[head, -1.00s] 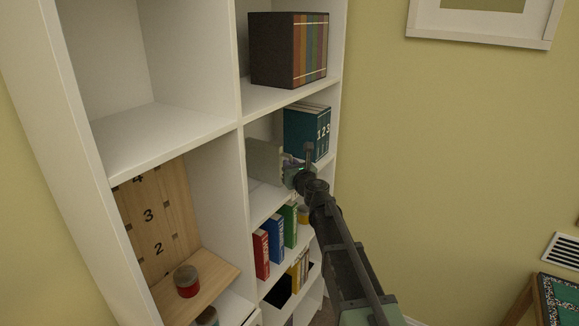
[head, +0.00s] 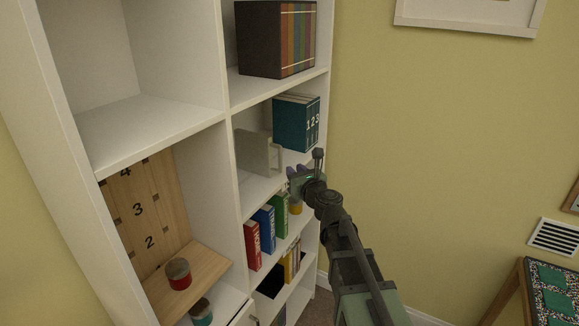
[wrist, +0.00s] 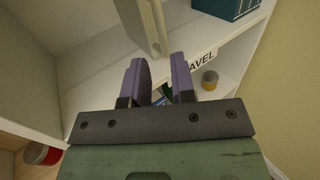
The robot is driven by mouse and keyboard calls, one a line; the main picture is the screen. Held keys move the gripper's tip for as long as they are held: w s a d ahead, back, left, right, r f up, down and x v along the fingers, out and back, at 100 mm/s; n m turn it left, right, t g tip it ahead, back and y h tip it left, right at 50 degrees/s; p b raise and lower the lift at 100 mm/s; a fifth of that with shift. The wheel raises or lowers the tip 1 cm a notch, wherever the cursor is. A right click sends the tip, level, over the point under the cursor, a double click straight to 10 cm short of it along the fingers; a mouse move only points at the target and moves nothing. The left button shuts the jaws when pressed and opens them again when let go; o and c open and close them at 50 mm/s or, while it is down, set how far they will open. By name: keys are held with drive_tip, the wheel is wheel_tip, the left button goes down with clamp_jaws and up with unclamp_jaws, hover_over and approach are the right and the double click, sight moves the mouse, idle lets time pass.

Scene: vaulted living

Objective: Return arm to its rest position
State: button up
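My gripper (wrist: 160,85) has its two purple fingers apart with nothing between them in the wrist view. In the head view my gripper (head: 293,180) is in front of the shelf unit's right column, at the compartment with a pale beige block-like thing with a handle (head: 256,152). In the wrist view that pale thing (wrist: 146,25) stands just beyond the fingertips, and I see a small gap between them. The arm reaches up from the lower right of the head view.
The white shelf unit (head: 150,122) fills the left. A patterned table (head: 556,290) is at lower right.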

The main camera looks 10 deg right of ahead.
drive_tip(key=s+a+f+n+g+y, duration=0.25)
drive_tip(key=s+f+n+g, duration=0.3)
drive_tip(key=n, duration=0.55)
drive_tip(key=s+a+f+n+g+y, duration=0.1)
drive_tip(key=s+a+f+n+g, duration=0.4)
drive_tip(key=n, duration=0.6)
drive_tip(key=s+d+f+n+g+h, duration=0.3)
drive_tip(key=s+d+n+h, duration=0.1)
drive_tip(key=s, duration=0.4)
drive_tip(key=s+d+f+n+g+h, duration=0.3)
drive_tip(key=s+d+n+h, duration=0.1)
drive_tip(key=s, duration=0.5)
drive_tip(key=d+n, duration=0.1)
drive_tip(key=n, duration=0.1)
drive_tip(key=shift+d+f+n+g+h, duration=0.25)
drive_tip(key=shift+f+n+g+h, duration=0.05)
drive_tip(key=shift+f+g+h, duration=0.05)
